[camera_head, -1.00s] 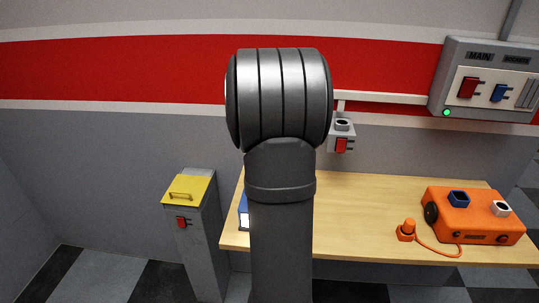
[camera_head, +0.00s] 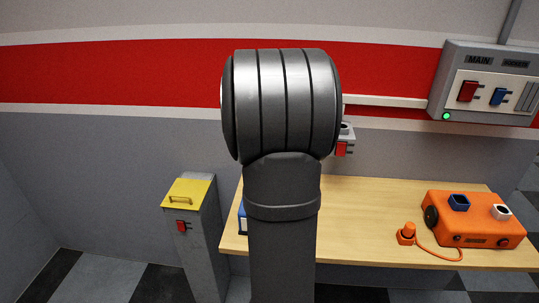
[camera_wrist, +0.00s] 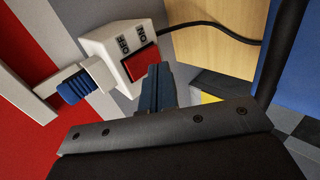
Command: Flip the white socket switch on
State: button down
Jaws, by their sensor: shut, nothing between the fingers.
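The white socket (camera_wrist: 112,48) is a box with a red rocker switch (camera_wrist: 140,65) and the labels OFF and ON beside it. A blue ridged piece (camera_wrist: 75,88) sits at its white collar. My gripper (camera_wrist: 156,70) is shut and empty, its fingertips right beside the red switch. I cannot tell if they touch it, or which way the rocker is tipped. In the head view the socket (camera_head: 347,134) is on the wall behind the table, partly hidden by my arm, which also hides my gripper.
The wooden table (camera_head: 360,215) holds an orange box (camera_head: 470,222) and an orange plug (camera_head: 406,234) with a cord. A grey post with a yellow lid (camera_head: 187,191) stands to the left. The MAIN panel (camera_head: 487,60) is on the wall at upper right. A black cable (camera_wrist: 215,41) leaves the socket.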

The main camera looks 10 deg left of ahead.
jog(key=f+v, duration=0.1)
jog(key=v, duration=1)
jog(key=shift+s+r, duration=0.3)
jog(key=shift+s, duration=0.4)
jog(key=w+d+f+n+t+y, duration=0.2)
jog(key=w+d+f, duration=0.15)
jog(key=w, duration=0.35)
jog(key=s+d+f+n+y, duration=0.3)
jog(key=d+f+n+y, duration=0.2)
jog(key=y, duration=0.5)
jog(key=shift+d+f+n+t, duration=0.25)
jog(key=shift+f+n+t, duration=0.05)
jog(key=shift+f+n, duration=0.2)
jog(key=r+x, duration=0.1)
jog(key=x, duration=0.9)
jog(key=shift+f, duration=0.45)
